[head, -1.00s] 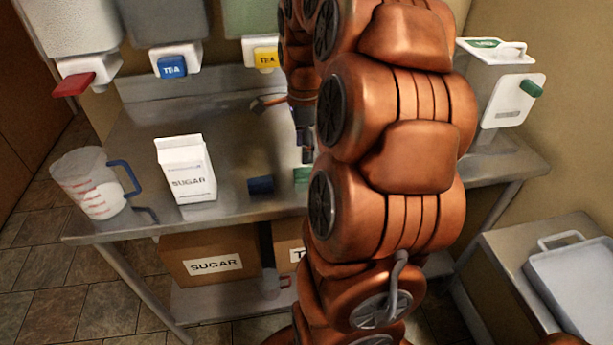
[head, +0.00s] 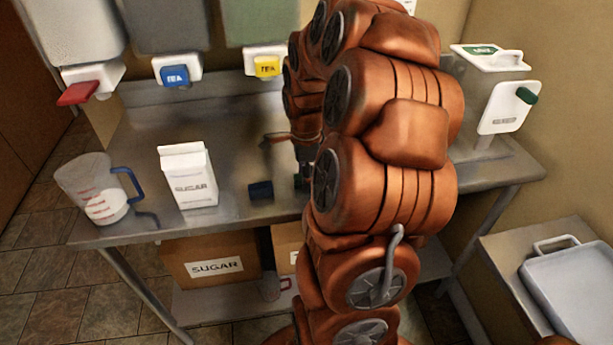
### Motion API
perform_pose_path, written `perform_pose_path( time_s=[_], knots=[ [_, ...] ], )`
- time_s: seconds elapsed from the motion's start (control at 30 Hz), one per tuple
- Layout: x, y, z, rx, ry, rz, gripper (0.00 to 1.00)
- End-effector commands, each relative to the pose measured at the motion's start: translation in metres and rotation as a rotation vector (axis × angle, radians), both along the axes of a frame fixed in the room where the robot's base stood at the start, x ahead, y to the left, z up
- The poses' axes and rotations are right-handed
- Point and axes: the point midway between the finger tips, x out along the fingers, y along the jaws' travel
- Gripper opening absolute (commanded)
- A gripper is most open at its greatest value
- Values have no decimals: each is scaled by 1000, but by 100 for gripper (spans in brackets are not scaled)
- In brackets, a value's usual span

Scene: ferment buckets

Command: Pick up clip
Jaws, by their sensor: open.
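A small dark blue block-like piece (head: 261,190), possibly a clip, lies on the steel table (head: 235,205) to the right of the sugar carton. My gripper (head: 303,183) is low over the table, just right of the blue piece and apart from it. It is open, but its fingers are small, dark and partly covered by my copper-coloured arm. A green piece seen earlier on the table is now hidden behind my gripper and arm. I cannot see whether the fingers are around it or touching it.
A white sugar carton (head: 187,176) and a measuring jug (head: 95,188) stand on the table's left. Dispensers with red (head: 78,93), blue (head: 175,75) and yellow (head: 267,66) taps hang above. A green-tapped container (head: 508,108) is at right. Boxes (head: 210,258) sit below.

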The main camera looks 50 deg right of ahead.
Motion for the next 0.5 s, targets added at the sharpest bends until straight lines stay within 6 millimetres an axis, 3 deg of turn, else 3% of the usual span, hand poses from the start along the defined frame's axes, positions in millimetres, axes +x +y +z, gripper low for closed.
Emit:
perform_pose_path(
  time_s=[0.2, 0.5],
  knots=[
    [0, 0, -2, -1, -1, 0, 54],
    [0, 0, -2, -1, 1, 0, 24]
  ],
)
